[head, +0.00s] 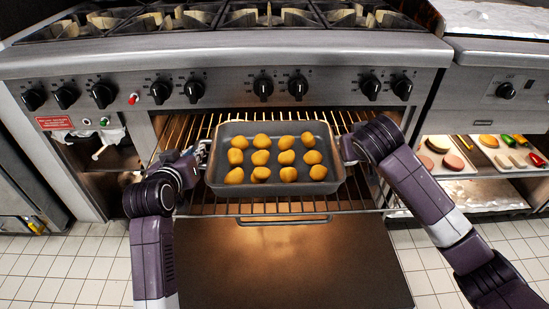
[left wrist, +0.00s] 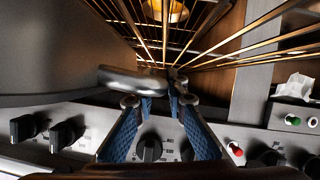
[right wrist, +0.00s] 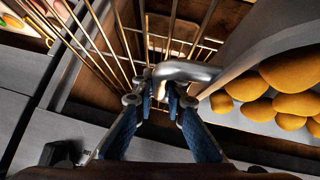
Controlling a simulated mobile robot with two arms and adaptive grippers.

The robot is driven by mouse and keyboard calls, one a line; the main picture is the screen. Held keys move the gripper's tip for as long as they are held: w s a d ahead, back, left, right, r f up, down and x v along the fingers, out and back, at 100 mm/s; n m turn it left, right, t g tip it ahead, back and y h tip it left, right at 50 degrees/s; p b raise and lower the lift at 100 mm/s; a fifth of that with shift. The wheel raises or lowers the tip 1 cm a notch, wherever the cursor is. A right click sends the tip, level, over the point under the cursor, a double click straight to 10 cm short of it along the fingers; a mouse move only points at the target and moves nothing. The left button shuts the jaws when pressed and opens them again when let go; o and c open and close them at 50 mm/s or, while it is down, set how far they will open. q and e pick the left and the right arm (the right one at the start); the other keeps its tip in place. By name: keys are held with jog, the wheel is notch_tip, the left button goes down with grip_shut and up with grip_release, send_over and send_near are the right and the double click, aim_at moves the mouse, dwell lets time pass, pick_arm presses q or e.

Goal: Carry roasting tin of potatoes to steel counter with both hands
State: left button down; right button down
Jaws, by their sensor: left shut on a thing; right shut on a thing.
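The grey roasting tin (head: 275,187) holds several golden potatoes (head: 261,157) in rows. It sits level at the oven's wire rack (head: 185,130); I cannot tell whether it touches the rack. My left gripper (head: 203,155) is shut on the tin's left handle, which shows in the left wrist view (left wrist: 130,80). My right gripper (head: 344,149) is shut on the right handle, seen in the right wrist view (right wrist: 185,70). The steel counter cannot be made out for certain in these views.
The oven door (head: 290,265) hangs open below the rack, in front of me. The stove front with black knobs (head: 263,87) and burners (head: 270,15) rises above the tin. At the right, trays of food (head: 510,155) stand on a lit shelf. Tiled floor shows on both sides.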

pick_arm(q)
jog(key=shift+f, duration=0.1)
